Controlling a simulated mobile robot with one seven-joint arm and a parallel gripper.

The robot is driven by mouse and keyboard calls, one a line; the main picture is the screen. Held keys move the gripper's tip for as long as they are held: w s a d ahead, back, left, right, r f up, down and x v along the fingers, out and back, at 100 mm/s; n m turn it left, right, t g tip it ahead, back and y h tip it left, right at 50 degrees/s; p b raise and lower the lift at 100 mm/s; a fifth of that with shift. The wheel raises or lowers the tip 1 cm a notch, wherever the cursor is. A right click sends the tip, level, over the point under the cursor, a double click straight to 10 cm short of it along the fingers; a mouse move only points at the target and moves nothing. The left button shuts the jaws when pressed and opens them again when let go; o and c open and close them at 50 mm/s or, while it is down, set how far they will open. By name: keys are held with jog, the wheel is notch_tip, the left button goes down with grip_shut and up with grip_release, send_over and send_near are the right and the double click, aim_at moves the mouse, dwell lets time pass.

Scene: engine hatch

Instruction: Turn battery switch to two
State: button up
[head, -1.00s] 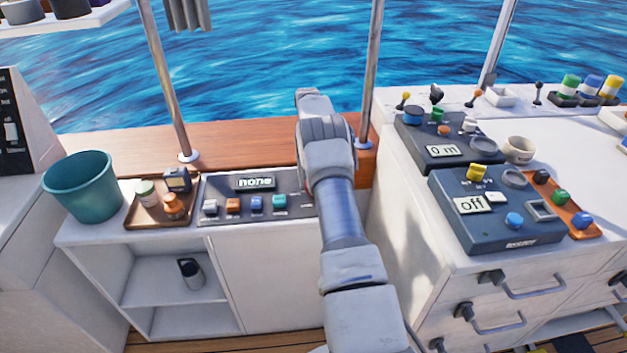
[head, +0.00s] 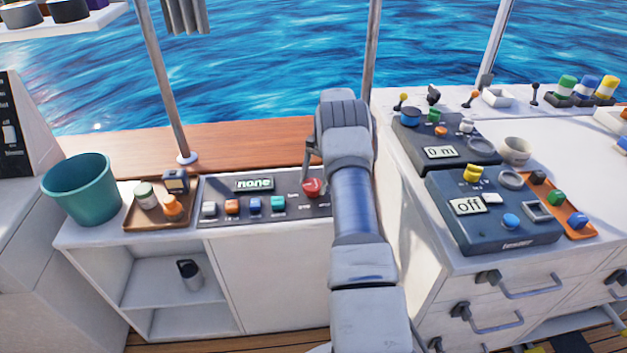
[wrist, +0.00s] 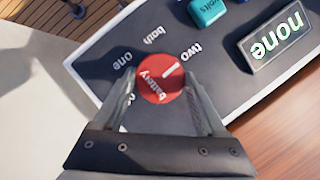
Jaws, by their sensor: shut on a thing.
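The battery switch is a round red knob (wrist: 162,80) at the right end of a dark panel (head: 290,208); it also shows in the head view (head: 312,187). A white mark on the knob slants up and right in the wrist view, toward the printed word "two" (wrist: 191,51). The words "both" and "one" are printed around it; another label is partly hidden by the left finger. My gripper (wrist: 161,85) is shut on the knob, one finger on each side. The panel's display (wrist: 275,35) reads "none".
Several small coloured knobs (head: 255,203) line the same panel. A brown tray (head: 140,218) with small items and a teal bucket (head: 82,190) stand to its left. A taller white cabinet (head: 440,285) with dark instrument boxes stands close on the right of my arm.

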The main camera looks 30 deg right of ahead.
jog(key=shift+m, duration=0.4)
jog(key=o, duration=1.3)
jog(key=p+v, duration=0.1)
jog(key=v, duration=0.5)
jog(key=p+v, duration=0.1)
jog(key=v, duration=0.5)
jog(key=shift+s, duration=0.2)
